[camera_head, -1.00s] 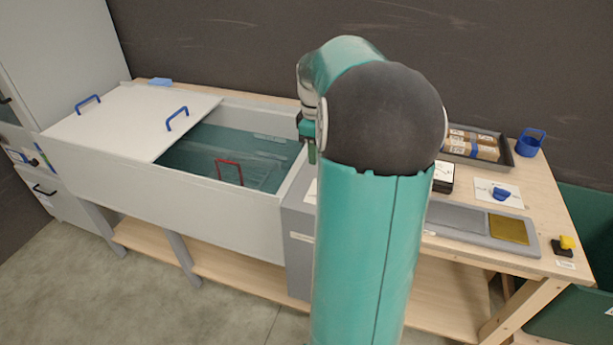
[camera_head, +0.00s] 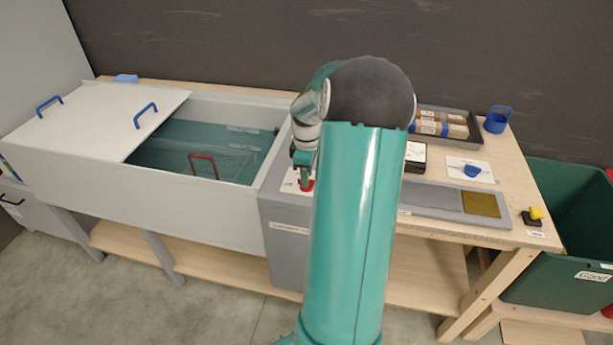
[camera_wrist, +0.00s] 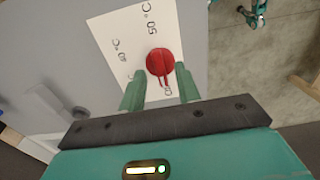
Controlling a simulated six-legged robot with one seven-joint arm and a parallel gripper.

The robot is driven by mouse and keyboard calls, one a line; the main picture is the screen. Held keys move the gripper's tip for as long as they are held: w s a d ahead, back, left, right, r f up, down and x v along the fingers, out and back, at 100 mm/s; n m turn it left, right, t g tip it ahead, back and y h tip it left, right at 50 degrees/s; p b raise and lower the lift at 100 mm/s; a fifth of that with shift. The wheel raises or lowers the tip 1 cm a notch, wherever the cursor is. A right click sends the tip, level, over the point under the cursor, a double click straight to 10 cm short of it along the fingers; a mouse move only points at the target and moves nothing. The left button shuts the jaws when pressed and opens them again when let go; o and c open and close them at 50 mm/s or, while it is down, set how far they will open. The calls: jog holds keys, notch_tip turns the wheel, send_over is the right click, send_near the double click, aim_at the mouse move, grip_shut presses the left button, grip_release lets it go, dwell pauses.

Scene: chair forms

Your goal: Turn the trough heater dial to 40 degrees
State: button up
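The red heater dial (camera_wrist: 160,62) sits on a white label plate (camera_wrist: 118,45) with printed temperature marks, including 50 °C and what looks like 40 °C. A red pointer on the dial aims toward the lower mark near my fingers, whose text is partly hidden. My gripper (camera_wrist: 159,72) is open, with one green finger on each side of the dial's near part. I cannot tell whether they touch it. In the head view, the red dial (camera_head: 306,186) shows just below my gripper (camera_head: 304,165), on the grey heater box (camera_head: 283,235) at the trough's right end.
The trough (camera_head: 185,205) holds water and a red-handled basket (camera_head: 203,160), with a white lid (camera_head: 95,120) over its left part. On the bench right are a dark tray (camera_head: 455,112), a blue cup (camera_head: 497,120) and a grey board (camera_head: 435,203). A green bin (camera_head: 560,262) stands farther right.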

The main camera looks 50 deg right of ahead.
jog(key=shift+f, duration=0.6)
jog(key=shift+c, duration=0.2)
grip_shut()
